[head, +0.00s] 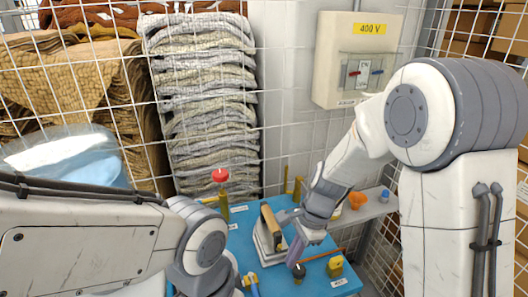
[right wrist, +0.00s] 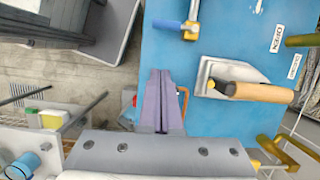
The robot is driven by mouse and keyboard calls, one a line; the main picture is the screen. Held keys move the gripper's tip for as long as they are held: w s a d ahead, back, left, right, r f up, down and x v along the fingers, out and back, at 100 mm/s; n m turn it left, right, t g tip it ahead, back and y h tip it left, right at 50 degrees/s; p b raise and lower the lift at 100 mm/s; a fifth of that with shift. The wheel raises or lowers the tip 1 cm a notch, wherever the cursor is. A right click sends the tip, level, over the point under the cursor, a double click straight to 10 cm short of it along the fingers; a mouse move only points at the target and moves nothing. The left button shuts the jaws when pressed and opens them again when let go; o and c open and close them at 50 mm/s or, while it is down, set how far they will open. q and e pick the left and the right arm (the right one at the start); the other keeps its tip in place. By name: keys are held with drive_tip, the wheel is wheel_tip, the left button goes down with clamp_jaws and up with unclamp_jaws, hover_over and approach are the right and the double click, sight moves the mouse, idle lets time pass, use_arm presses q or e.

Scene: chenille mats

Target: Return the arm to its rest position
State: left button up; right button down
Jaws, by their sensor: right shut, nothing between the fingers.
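My right gripper (head: 297,256) reaches down over the blue board (head: 240,230) in the head view, just right of a trowel. In the right wrist view its purple fingers (right wrist: 160,80) are together, with nothing between them. My right arm is bent, with its elbow high at the right. My left arm comes in from the left in the head view, its wrist at the lower middle; its gripper is out of view. The trowel (head: 270,226), with a wooden handle, lies on the board; it also shows in the right wrist view (right wrist: 262,93), apart from the fingers.
A blue-handled tool (right wrist: 168,25) lies on the board. A red-topped post (head: 220,177), a yellow block (head: 335,266) and a black knob (head: 298,270) stand around the gripper. An orange funnel (head: 357,201) sits on a side shelf. Wire mesh, stacked mats (head: 205,100) and an electrical box (head: 355,60) are behind.

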drive_tip(key=s+a+r+n+h+b, duration=0.1)
drive_tip(key=s+a+r+n+b, duration=0.1)
drive_tip(key=s+n, duration=0.7)
drive_tip(key=s+a+r+n+t+h+b, duration=0.1)
drive_tip(key=s+a+r+n+b, duration=0.1)
drive_tip(key=s+n, duration=0.7)
drive_tip(key=n, duration=0.3)
drive_tip(key=shift+s+n, duration=0.4)
